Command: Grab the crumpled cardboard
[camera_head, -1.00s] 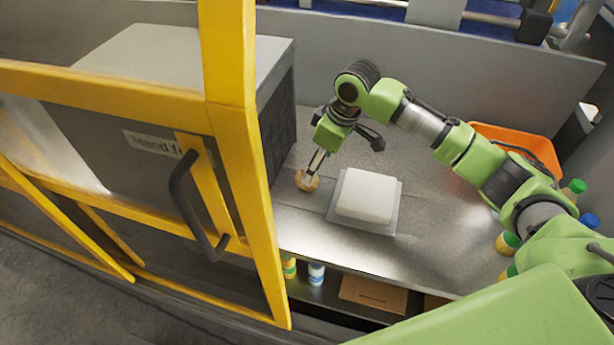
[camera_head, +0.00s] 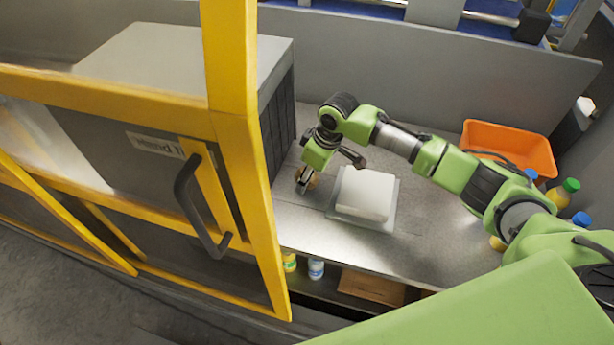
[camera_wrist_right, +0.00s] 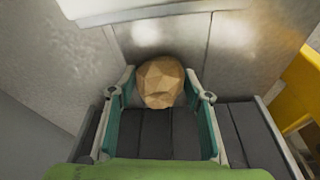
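The crumpled cardboard is a small tan, faceted ball on the grey metal worktop; in the head view it (camera_head: 314,180) is partly hidden behind my right gripper (camera_head: 303,184). In the right wrist view the crumpled cardboard (camera_wrist_right: 160,84) sits at the fingertip end of my right gripper (camera_wrist_right: 160,95). The fingers are open, one on each side of the ball, with a narrow gap visible on both sides. My left gripper is not in view.
A white block on a clear tray (camera_head: 343,212) stands just right of the gripper. A large grey box (camera_head: 275,120) and a yellow-framed door (camera_head: 240,150) stand left. An orange bin (camera_head: 510,146) and bottles (camera_head: 567,190) are at the right.

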